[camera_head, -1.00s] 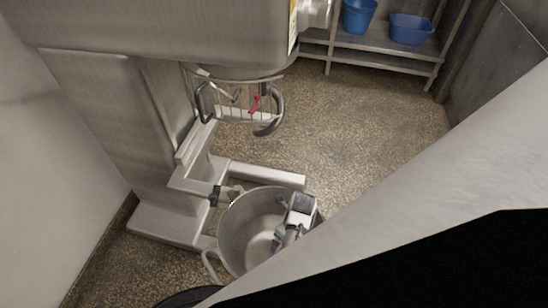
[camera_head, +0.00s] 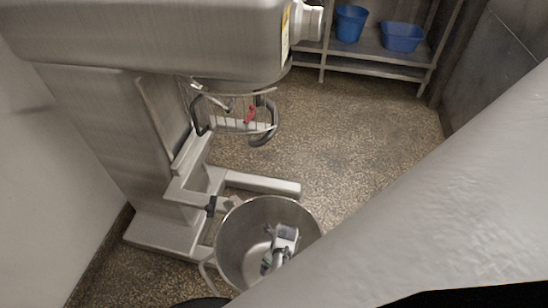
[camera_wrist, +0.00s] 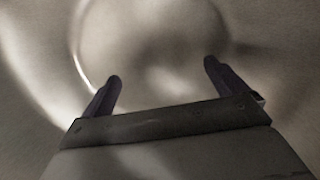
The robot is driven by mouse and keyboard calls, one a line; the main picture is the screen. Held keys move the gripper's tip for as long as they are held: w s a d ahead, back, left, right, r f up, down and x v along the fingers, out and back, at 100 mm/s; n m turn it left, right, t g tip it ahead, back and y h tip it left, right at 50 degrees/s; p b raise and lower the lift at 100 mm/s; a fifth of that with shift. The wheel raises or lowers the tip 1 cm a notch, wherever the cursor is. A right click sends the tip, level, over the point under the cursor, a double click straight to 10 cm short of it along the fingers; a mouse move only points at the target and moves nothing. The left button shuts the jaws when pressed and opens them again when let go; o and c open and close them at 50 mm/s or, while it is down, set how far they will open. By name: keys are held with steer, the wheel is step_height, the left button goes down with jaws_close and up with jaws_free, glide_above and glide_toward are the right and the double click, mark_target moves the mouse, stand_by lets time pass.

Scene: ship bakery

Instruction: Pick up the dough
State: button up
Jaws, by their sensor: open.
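The metal mixer bowl (camera_head: 232,240) stands on the floor at the foot of the mixer. My gripper (camera_head: 267,265) reaches down inside the bowl, near its right side. In the wrist view my gripper (camera_wrist: 162,72) is open, with two dark fingers apart and nothing visible held between them. Beyond the fingers the wrist view shows the smooth, curved inside of the bowl (camera_wrist: 35,65) with a round, pale area. I cannot tell whether that area is dough or the bare bowl bottom. No dough is clearly seen in the head view.
The large mixer (camera_head: 150,45) stands at the left, with its dough hook (camera_head: 268,135) hanging above and behind the bowl. A mixer leg (camera_head: 262,184) lies just behind the bowl. A rack (camera_head: 368,66) with blue tubs stands at the back. The floor between is clear.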

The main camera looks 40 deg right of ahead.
steer(key=c, duration=1.7)
steer(key=shift+r, duration=0.2)
